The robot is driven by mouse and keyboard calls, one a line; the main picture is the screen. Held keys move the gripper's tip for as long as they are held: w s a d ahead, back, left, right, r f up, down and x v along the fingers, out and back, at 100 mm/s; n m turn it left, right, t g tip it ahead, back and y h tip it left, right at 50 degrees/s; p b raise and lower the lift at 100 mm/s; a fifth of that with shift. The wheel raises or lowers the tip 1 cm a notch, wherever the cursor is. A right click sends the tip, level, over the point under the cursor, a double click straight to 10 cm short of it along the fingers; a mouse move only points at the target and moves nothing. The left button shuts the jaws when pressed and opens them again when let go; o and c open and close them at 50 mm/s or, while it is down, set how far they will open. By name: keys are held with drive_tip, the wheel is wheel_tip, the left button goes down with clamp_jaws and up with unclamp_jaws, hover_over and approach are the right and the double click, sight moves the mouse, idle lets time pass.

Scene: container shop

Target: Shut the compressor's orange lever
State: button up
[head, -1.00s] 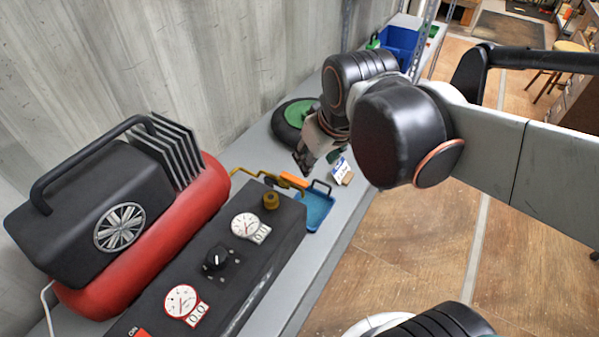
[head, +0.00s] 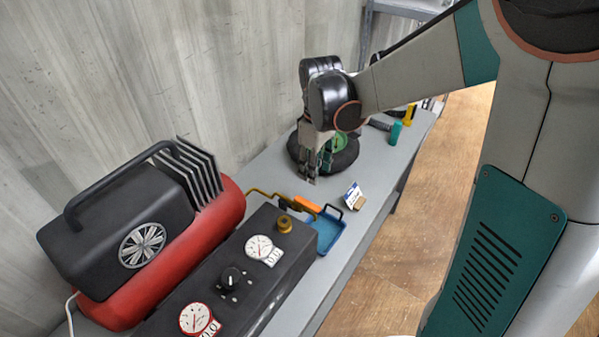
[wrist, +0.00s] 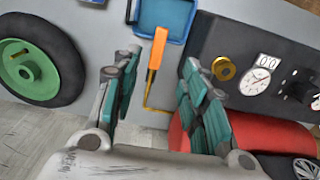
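The compressor has a red tank (head: 190,252) and a black top, and stands at the left of the bench in the head view. Its black control panel (head: 238,278) carries gauges and a knob. The orange lever (head: 307,204) sticks out past the panel's far end, beside a brass pipe; it also shows in the wrist view (wrist: 157,50), pointing up toward the blue tray. My gripper (head: 312,182) hangs fingers down above the bench, beyond the lever and apart from it. In the wrist view my gripper (wrist: 157,75) has its fingers apart with nothing held, and the lever appears between them.
A blue tray (head: 338,236) lies beside the lever. A black wheel with a green hub (head: 347,158) lies behind my gripper. A small card on a stand (head: 352,195) and a teal item (head: 396,132) stand farther along the grey bench. A wall closes the left side.

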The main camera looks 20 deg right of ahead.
sight(313, 206)
wheel_tip(313, 206, down, 14)
drive_tip(key=b, duration=0.4)
idle(0.3)
clamp_jaws()
